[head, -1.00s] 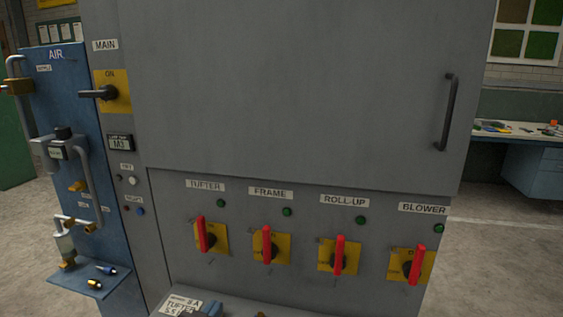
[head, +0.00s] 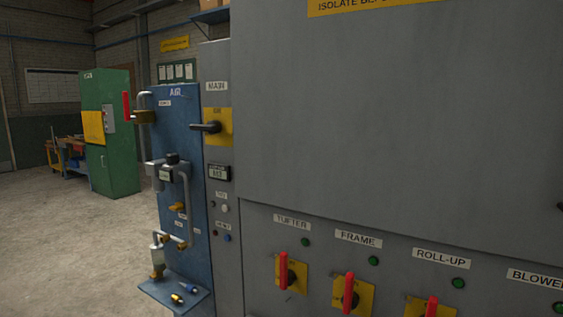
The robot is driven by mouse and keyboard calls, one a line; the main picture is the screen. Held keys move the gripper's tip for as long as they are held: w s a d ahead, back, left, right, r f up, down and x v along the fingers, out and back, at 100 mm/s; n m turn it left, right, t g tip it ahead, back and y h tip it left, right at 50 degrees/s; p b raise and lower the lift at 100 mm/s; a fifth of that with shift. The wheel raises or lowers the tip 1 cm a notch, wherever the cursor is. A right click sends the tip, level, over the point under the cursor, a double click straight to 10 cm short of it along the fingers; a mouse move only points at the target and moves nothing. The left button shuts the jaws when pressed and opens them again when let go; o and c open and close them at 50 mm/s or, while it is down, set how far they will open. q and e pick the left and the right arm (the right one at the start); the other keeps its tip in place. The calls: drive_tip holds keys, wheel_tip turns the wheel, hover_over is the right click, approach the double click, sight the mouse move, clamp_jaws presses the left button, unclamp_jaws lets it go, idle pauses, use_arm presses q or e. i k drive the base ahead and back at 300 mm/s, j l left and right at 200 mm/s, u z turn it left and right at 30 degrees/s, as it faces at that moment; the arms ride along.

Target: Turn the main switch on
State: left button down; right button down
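The main switch (head: 208,127) is a black lever handle on a yellow plate (head: 224,126), under a label reading MAIN (head: 216,86), on the narrow grey panel left of the large grey cabinet. The handle lies horizontal and points left. Small lettering at the top of the plate is too small to read now. Neither of my grippers shows in the head view.
A blue AIR panel (head: 190,230) with pipes and a small shelf (head: 176,294) stands left of the switch. Red switches (head: 283,270) line the grey cabinet (head: 400,130) low on the right. A green cabinet (head: 122,160) stands back left. Floor (head: 70,260) at left is clear.

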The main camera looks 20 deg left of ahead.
sight(213, 127)
drive_tip(key=j, duration=0.45)
drive_tip(key=i+j+u, duration=0.15)
drive_tip(key=j, duration=0.75)
drive_tip(key=i+j+u, duration=0.15)
drive_tip(key=j, duration=0.3)
drive_tip(key=i+j, duration=0.1)
drive_tip(key=j, duration=0.35)
drive_tip(key=u, duration=0.05)
